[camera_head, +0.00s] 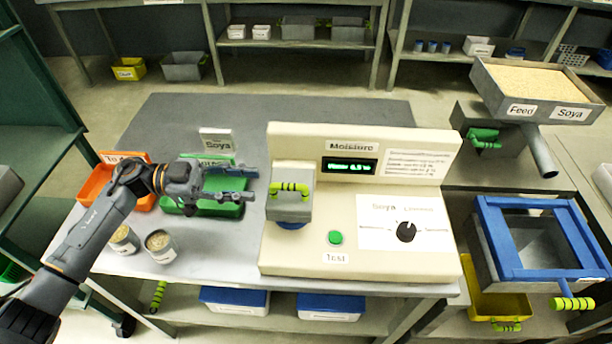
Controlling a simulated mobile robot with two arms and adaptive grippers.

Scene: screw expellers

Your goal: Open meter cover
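The cream moisture meter (385,257) stands on the grey table. Its grey cover (303,207) sits at the meter's left side and looks closed. A yellow-green and black striped handle (289,187) is on top of the cover. My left gripper (252,184) is just left of the cover, with its fingers pointing right towards the handle. The fingers are apart with nothing between them, and they look clear of the handle. My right gripper is not in view.
Below my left gripper lies a green tray (215,207). An orange tray (97,187) is behind my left arm. Two open cans (160,247) stand at the table's front left. A Soya sign (216,140) stands behind. A blue-framed machine (490,240) is at the right.

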